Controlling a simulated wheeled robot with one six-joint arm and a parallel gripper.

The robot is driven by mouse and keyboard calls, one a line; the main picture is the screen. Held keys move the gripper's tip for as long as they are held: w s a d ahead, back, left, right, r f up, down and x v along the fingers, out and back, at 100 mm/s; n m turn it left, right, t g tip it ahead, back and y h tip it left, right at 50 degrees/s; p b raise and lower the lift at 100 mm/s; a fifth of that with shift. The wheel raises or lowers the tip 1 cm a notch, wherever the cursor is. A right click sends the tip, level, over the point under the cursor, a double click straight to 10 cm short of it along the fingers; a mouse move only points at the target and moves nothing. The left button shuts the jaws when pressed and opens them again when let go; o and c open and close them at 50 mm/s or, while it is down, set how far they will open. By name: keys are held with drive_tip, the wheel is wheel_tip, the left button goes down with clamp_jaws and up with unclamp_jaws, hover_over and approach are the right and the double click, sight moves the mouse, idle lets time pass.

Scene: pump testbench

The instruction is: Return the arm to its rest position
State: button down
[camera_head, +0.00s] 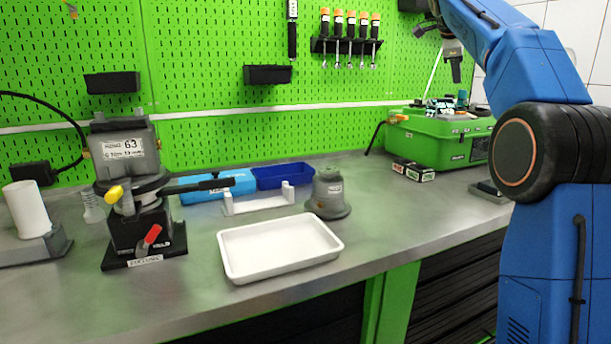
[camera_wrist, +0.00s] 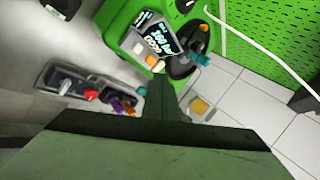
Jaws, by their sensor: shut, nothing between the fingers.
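My blue arm rises on the right side of the head view and bends over at the top. My gripper (camera_head: 455,72) hangs from its end, pointing down, high above the back right of the bench. It is shut and empty. In the wrist view my gripper (camera_wrist: 160,88) reaches up from the bottom edge, with the green test unit (camera_wrist: 125,20) beyond its tip. In the head view that green unit (camera_head: 435,140) stands on the bench below the gripper, and there is a gap between them.
The metal bench (camera_head: 400,225) holds a white tray (camera_head: 280,246), a grey pump part (camera_head: 328,193), a blue bin (camera_head: 284,176) and a clamped pump (camera_head: 125,150). Small boxes (camera_head: 413,170) lie by the green unit. The green pegboard (camera_head: 210,60) with hanging tools stands behind.

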drive_tip(key=s+a+f+n+y, duration=0.1)
drive_tip(key=s+a+f+n, duration=0.25)
drive_tip(key=s, duration=0.25)
drive_tip(key=s+a+f+n+y, duration=0.1)
drive_tip(key=s+a+f+n, duration=0.2)
drive_tip(key=s, duration=0.4)
drive_tip(key=s+a+f+n+y, duration=0.1)
drive_tip(key=s+a+f+n, duration=0.2)
drive_tip(key=s+f, duration=1)
drive_tip(key=s+a+f+n+g+y, duration=0.1)
drive_tip(key=s+a+f+n, duration=0.2)
drive_tip(key=s+f+n, duration=0.5)
drive_tip(key=s+a+f+n+g+y, duration=0.1)
drive_tip(key=s+f+n, duration=0.5)
drive_tip(key=s+f, duration=1.2)
drive_tip(key=shift+s+a+f+y, duration=0.35)
drive_tip(key=shift+a+f+y, duration=0.15)
drive_tip(key=shift+a, duration=0.65)
